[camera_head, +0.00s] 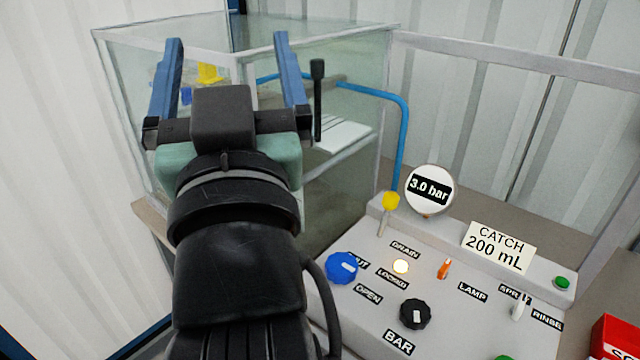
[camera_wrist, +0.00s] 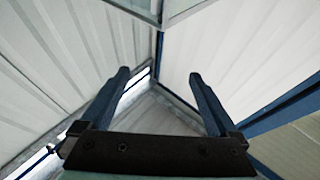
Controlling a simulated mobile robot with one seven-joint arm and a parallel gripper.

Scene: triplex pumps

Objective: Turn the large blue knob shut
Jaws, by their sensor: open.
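The large blue knob (camera_head: 341,268) sits at the left of the sloped grey control panel (camera_head: 385,315). Labels beside it read OPEN below and a partly covered word ending in "UT" above; a LOCKED label is to its right. My gripper (camera_head: 228,70) is open and empty, raised in front of the glass tank, above and left of the knob. In the wrist view my gripper (camera_wrist: 158,85) shows two blue fingers spread apart with nothing between them. The knob is not in the wrist view.
A glass tank (camera_head: 345,185) stands behind my arm. The panel also carries a black BAR knob (camera_head: 415,313), an orange lever (camera_head: 444,268), a yellow-topped lever (camera_head: 390,203), a 3.0 bar gauge (camera_head: 429,190) and a CATCH 200 mL sign (camera_head: 499,246). A red box (camera_head: 615,338) is at right.

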